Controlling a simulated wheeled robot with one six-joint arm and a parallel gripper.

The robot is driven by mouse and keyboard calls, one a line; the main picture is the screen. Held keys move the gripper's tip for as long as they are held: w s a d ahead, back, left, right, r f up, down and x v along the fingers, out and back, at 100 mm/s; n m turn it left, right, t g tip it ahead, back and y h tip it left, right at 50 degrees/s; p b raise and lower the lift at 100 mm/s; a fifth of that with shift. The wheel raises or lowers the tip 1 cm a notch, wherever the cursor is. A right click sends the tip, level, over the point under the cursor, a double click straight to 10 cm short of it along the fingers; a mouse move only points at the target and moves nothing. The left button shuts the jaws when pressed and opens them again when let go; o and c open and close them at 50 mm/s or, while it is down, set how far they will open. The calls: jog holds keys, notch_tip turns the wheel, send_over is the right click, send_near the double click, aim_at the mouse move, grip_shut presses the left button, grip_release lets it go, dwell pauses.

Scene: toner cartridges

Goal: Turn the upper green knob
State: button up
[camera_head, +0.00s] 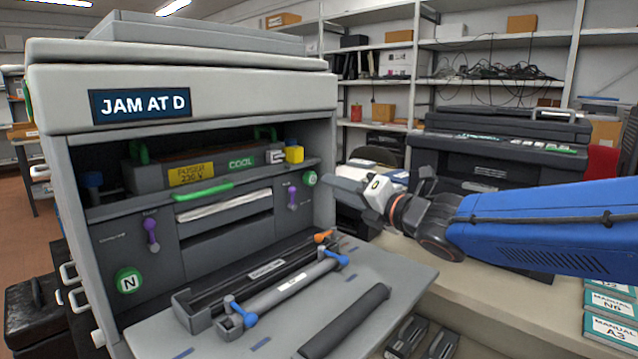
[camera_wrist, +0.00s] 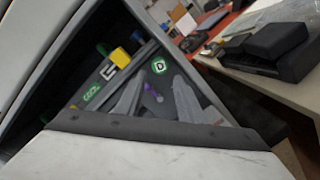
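The upper green knob (camera_head: 311,178), round and marked D, sits at the upper right of the printer's dark inner panel. It also shows in the wrist view, where the D knob (camera_wrist: 159,67) is above and between my fingers. A lower green knob (camera_head: 128,282), marked N, is at the panel's lower left. My gripper (camera_head: 338,184) is just right of the D knob in the head view, apart from it as far as I can tell. In the wrist view my gripper (camera_wrist: 156,90) has its two grey fingers spread, with nothing held between them.
The printer (camera_head: 200,75) stands open, its sign reading JAM AT D. Purple levers (camera_head: 292,197) and a green bar (camera_head: 203,193) are on the panel. A yellow block (camera_head: 294,154) is above. A dark roller (camera_head: 345,322) lies on the lowered door (camera_head: 400,275).

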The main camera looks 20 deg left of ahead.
aim_at(312, 180)
jog(key=shift+x, duration=3.55)
jog(key=c, duration=0.8)
